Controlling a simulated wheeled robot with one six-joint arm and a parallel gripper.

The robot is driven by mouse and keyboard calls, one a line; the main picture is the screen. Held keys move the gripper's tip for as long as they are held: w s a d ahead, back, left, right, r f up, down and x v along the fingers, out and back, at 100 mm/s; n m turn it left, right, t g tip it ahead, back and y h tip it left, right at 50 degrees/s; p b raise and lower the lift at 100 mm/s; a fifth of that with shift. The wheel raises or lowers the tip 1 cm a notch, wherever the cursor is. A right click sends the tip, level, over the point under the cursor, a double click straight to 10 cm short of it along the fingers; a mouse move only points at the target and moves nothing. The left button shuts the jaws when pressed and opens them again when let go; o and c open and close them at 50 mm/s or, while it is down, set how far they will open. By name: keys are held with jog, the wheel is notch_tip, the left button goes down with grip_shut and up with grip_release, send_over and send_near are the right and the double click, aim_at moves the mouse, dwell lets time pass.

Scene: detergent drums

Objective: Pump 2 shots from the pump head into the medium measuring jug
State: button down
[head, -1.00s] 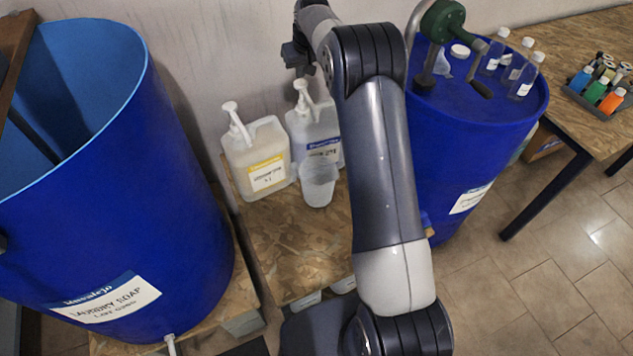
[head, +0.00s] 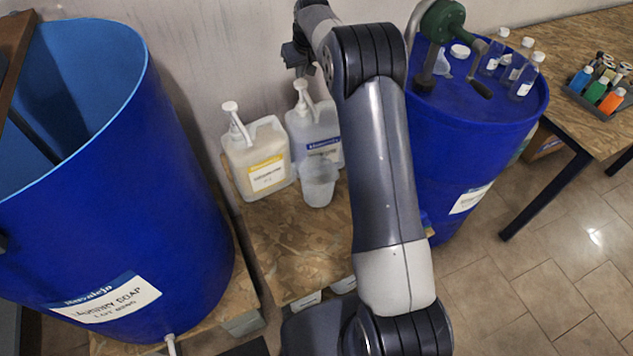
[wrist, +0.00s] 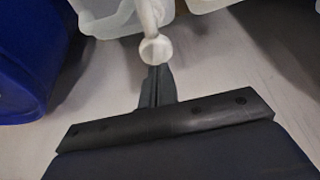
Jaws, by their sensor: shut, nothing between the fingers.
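A white pump head (head: 301,86) stands on the right of two translucent jugs of liquid, the one with the blue label (head: 322,146). A clear measuring jug (head: 318,184) stands open and upright in front of that container, below the pump. My gripper (head: 297,58) is just above the pump head in the head view, and its fingers are small and dark there. In the wrist view my gripper (wrist: 157,74) has its fingers together and empty, with the white pump's round end (wrist: 156,50) right at the tips. I cannot tell whether they touch.
A second container with a yellow label (head: 265,178) and its own white pump (head: 233,115) stands close on the left. A large blue drum (head: 110,200) is at left. Another drum (head: 460,150) at right bears a green crank pump (head: 442,20) and bottles. The wall is close behind.

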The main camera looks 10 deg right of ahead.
aim_at(302, 84)
jog(key=shift+f, duration=0.1)
jog(key=shift+f+b, duration=1.7)
jog(key=shift+f, duration=1.05)
jog(key=shift+r, duration=0.1)
notch_tip(302, 84, up, 6)
jog(key=p, duration=0.4)
jog(key=shift+f, duration=0.25)
jog(key=shift+f, duration=0.15)
jog(key=shift+f+b, duration=1.65)
jog(key=shift+f, duration=1.1)
jog(key=shift+r+p, duration=2.05)
jog(key=shift+r, duration=0.8)
